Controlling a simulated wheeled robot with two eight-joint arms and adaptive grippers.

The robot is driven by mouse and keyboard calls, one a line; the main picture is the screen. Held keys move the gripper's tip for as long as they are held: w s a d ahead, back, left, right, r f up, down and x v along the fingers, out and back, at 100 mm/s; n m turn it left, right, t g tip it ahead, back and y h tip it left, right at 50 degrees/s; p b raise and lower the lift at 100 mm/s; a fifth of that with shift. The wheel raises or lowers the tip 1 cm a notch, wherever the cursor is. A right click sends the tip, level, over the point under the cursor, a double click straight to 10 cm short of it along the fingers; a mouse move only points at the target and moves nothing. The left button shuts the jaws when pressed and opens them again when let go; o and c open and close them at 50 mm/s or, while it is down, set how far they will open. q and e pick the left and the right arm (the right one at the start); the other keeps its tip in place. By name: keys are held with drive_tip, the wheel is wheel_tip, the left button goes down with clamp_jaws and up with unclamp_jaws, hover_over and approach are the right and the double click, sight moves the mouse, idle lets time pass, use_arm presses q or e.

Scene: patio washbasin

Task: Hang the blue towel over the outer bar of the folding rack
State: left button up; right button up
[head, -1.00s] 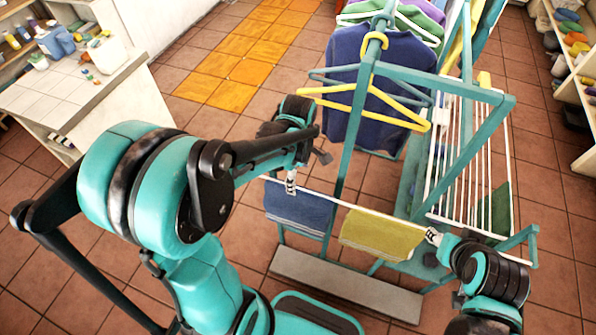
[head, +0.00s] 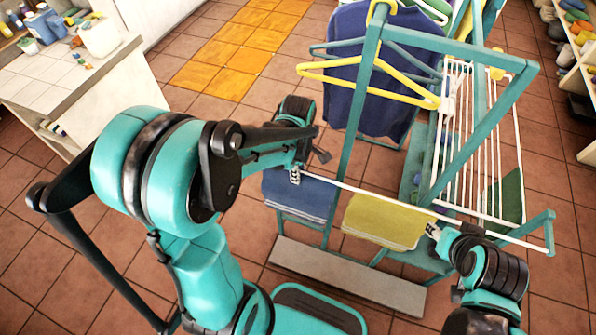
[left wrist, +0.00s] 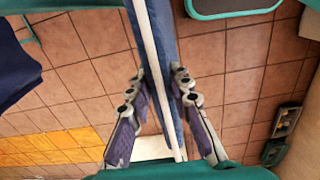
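The blue towel (head: 300,197) hangs down from the left end of the white outer bar (head: 375,193) on the teal folding rack (head: 351,140). My left gripper (head: 295,176) is at the bar, at the towel's top edge. In the left wrist view, the left gripper's fingers (left wrist: 160,75) stand apart on both sides of the white bar (left wrist: 148,45) and the blue towel (left wrist: 165,35), which shows nearly edge-on. My right gripper (head: 432,230) is at the bar's right part, beside the yellow towel; its fingers are too small to judge.
A yellow towel (head: 385,221) hangs on the same bar. Yellow hangers (head: 345,75) and a dark blue garment (head: 350,110) hang behind. A grey plank (head: 345,277) lies low at the rack's front. A tiled counter (head: 60,75) stands far left, with open floor between.

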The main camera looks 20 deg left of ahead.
use_arm(q)
clamp_jaws()
wheel_tip(320, 180, up, 29)
drive_tip(key=p, duration=2.2)
drive_tip(key=shift+p, duration=0.4)
drive_tip(key=s+d+p, duration=0.1)
drive_tip(key=s+p, duration=0.5)
drive_tip(key=s, duration=1.1)
drive_tip(key=shift+r, duration=0.45)
